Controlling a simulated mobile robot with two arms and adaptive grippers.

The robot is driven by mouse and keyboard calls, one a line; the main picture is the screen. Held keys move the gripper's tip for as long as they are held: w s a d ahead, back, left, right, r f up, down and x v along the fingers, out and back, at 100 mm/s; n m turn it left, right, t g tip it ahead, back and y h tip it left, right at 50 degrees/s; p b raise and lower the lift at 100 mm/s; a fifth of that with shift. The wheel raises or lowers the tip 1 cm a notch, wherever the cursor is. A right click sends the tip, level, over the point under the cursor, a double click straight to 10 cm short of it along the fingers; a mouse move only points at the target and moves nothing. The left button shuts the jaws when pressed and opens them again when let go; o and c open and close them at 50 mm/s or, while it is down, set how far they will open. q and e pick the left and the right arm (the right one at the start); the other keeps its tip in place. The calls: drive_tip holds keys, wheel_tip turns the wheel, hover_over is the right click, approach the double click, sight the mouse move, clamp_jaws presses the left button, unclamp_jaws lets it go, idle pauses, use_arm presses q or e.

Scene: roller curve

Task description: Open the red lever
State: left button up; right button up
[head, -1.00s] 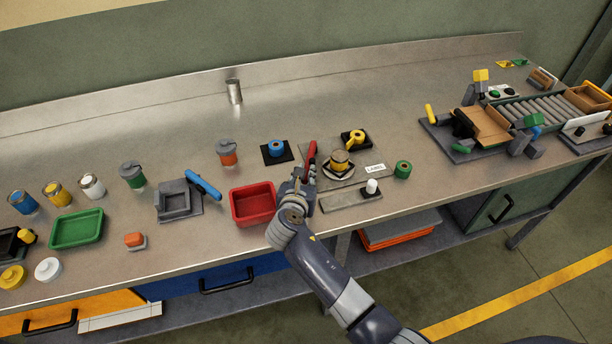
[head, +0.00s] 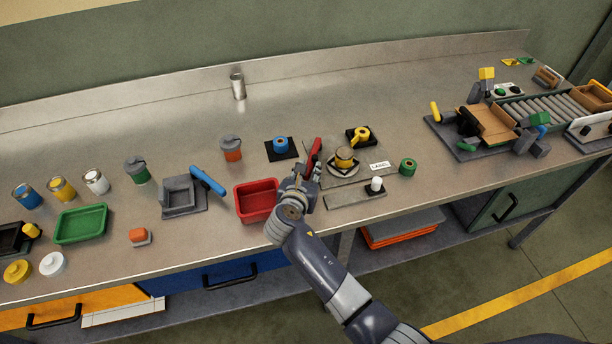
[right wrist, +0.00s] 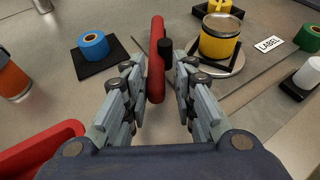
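The red lever (head: 315,150) stands out near the front edge of the yellow-can station, seen in the head view just beyond my right gripper (head: 303,180). In the right wrist view the red lever (right wrist: 157,50) is a long red bar with a black knob on its right side. Its near end lies between the two spread fingers of my right gripper (right wrist: 157,68). Gaps show beside the bar, so the fingers are open around it, not closed on it. The lever's base is not clear in either view. My left gripper is not in view.
A red bin (head: 256,201) stands just left of my right gripper. A yellow can (head: 344,158) on a round plate is right of the lever. A blue roll (head: 281,145) on a black pad is behind left.

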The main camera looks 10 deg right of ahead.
drive_tip(key=v, duration=1.2)
drive_tip(key=shift+w, duration=0.1)
